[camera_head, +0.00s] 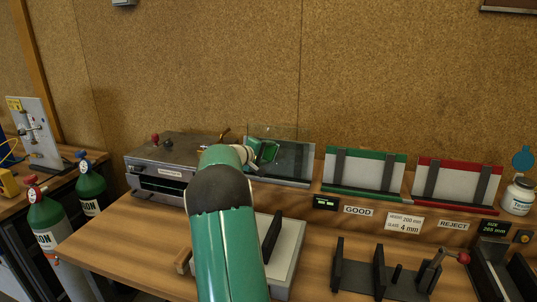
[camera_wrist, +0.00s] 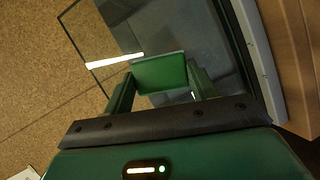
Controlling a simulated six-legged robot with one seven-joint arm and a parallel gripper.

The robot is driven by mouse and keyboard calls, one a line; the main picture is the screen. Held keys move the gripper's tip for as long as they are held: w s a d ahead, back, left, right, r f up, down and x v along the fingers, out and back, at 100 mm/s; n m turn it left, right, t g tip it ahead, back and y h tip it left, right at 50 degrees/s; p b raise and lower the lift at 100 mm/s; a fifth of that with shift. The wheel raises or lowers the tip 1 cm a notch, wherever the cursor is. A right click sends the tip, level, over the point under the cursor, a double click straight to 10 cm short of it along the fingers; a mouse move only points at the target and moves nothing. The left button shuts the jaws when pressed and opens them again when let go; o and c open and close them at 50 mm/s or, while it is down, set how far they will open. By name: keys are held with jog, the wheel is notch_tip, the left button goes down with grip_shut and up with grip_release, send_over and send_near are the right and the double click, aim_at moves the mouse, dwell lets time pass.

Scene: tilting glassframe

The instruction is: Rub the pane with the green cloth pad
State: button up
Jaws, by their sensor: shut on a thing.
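My gripper (camera_wrist: 160,84) is shut on the green cloth pad (camera_wrist: 160,73), which sits between its two fingers in the wrist view. The glass pane (camera_wrist: 88,34) is behind the pad, clear at the left and over a dark grey backing at the right. I cannot tell if the pad touches the glass. In the head view the pane (camera_head: 292,160) stands tilted at the back of the bench. The pad (camera_head: 268,152) shows there as a green patch in front of it, with my arm reaching up from below. My arm hides part of the bench.
A grey metal box (camera_head: 170,152) stands left of the pane. A green GOOD rack (camera_head: 365,155) and a red REJECT rack (camera_head: 457,166) stand to the right. A black lever fixture (camera_head: 390,280) is at front right. Green gas cylinders (camera_head: 52,222) stand at left.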

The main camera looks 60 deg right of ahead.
jog(key=shift+s+a+r, duration=0.15)
jog(key=shift+a+r, duration=0.05)
jog(key=shift+a, duration=0.75)
jog(key=shift+s+a+r, duration=0.15)
jog(key=shift+a, duration=0.85)
jog(key=shift+s+a+r, duration=0.15)
jog(key=shift+a+r, duration=0.05)
jog(key=shift+a, duration=0.75)
jog(key=shift+s+a+r, duration=0.15)
jog(key=shift+a, duration=0.6)
jog(key=shift+s+a+r, duration=0.1)
jog(key=shift+a+r, duration=0.05)
jog(key=shift+a, duration=0.55)
